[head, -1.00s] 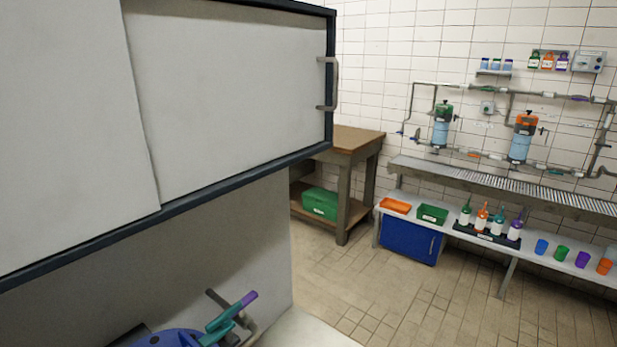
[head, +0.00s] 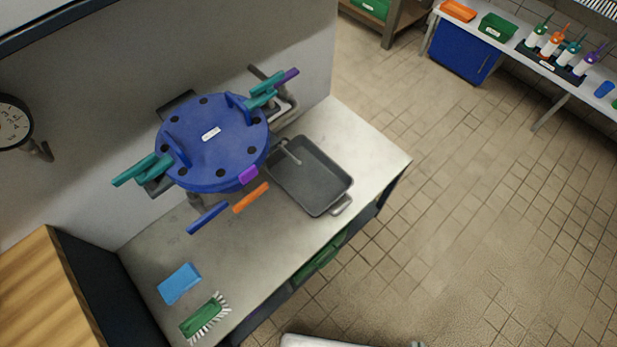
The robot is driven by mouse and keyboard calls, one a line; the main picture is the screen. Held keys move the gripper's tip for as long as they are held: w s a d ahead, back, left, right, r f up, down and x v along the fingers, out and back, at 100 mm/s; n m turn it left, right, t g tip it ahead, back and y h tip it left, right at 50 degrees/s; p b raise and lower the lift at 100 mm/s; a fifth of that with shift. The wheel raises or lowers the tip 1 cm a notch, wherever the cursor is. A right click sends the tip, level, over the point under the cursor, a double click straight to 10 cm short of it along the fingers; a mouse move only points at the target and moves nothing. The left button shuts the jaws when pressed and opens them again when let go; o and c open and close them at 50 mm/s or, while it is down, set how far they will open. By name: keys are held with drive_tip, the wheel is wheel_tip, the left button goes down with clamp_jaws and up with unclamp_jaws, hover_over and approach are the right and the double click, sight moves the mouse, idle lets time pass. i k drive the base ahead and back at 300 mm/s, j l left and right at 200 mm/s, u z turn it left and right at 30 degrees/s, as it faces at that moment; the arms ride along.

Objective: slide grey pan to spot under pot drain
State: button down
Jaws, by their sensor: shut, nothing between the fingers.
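The grey pan (head: 318,182) is a rectangular, rounded tray on the pale bench (head: 150,246), right of the pot. Its small handle is at the lower right, toward the bench's front edge. The pot (head: 212,143) shows mostly as a round blue bolted lid with a white label, close to the wall. A thin grey spout or rod (head: 289,152) shows at the pan's upper-left corner; I cannot tell whether it is the drain. The spot under the drain cannot be made out. My gripper is not in view.
Teal levers (head: 143,170) stick out beside the pot. Orange (head: 251,198) and blue (head: 207,218) bars show in front of it. A blue sponge (head: 180,283) and green brush (head: 203,318) lie at the bench's near left. Bench right of the pan is clear.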

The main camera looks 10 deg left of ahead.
sight(315, 184)
drive_tip(key=l+u, duration=0.4)
drive_tip(key=l, duration=0.15)
drive_tip(key=l+u, duration=0.35)
drive_tip(key=l, duration=0.25)
drive_tip(key=l+u, duration=0.4)
drive_tip(key=l, duration=0.2)
